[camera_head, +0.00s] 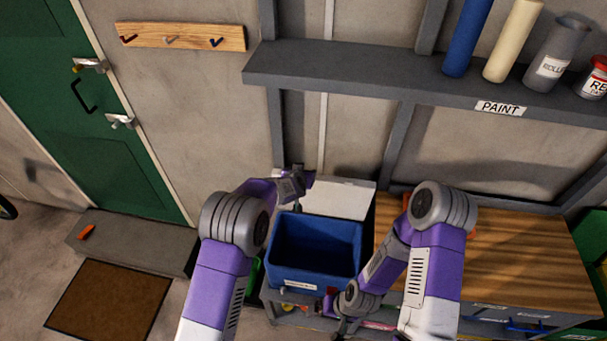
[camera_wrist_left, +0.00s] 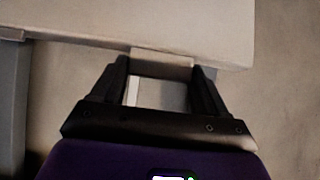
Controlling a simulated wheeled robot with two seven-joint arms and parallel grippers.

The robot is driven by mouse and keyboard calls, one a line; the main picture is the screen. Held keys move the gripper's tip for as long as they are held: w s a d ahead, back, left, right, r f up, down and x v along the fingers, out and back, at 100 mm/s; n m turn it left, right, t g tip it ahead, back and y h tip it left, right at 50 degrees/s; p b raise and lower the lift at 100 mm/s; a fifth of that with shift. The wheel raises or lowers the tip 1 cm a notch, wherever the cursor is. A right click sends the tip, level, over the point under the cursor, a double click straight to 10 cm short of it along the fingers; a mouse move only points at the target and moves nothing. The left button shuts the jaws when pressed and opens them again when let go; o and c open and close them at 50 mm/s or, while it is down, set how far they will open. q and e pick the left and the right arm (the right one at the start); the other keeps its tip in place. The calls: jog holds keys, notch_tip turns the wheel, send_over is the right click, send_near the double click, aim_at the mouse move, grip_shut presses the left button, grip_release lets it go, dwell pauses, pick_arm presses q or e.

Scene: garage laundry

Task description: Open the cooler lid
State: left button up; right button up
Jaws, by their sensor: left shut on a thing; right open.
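The cooler is a blue open-topped box (camera_head: 314,277) in the middle of the head view, and its empty-looking inside shows. Its white lid (camera_head: 342,200) stands raised behind the opening; its exact tilt is hard to judge. My left gripper (camera_head: 297,172) is at the lid's upper left edge. In the left wrist view my left gripper (camera_wrist_left: 160,82) is shut on a small tab at the edge of the pale lid (camera_wrist_left: 150,22). My right gripper (camera_head: 343,326) is low in front of the cooler's right corner, apart from the lid. It is open, with its fingers partly hidden.
A wooden worktop (camera_head: 530,250) lies right of the cooler. A grey shelf (camera_head: 400,85) with paint rollers and containers crosses above the lid. A step (camera_head: 140,243) and brown mat (camera_head: 108,305) are by the green door (camera_head: 75,130) at left.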

pick_arm(q)
jog(key=shift+w+r, duration=0.15)
jog(key=shift+r, duration=0.15)
jog(key=o, duration=1.2)
jog(key=shift+c, duration=0.2)
jog(key=o, duration=0.3)
jog(key=shift+f, duration=0.15)
jog(key=shift+o, duration=0.2)
jog(key=shift+s, duration=0.25)
jog(key=b+v, duration=0.1)
jog(key=v, duration=0.6)
jog(key=shift+r, duration=0.2)
jog(key=shift+s, duration=0.1)
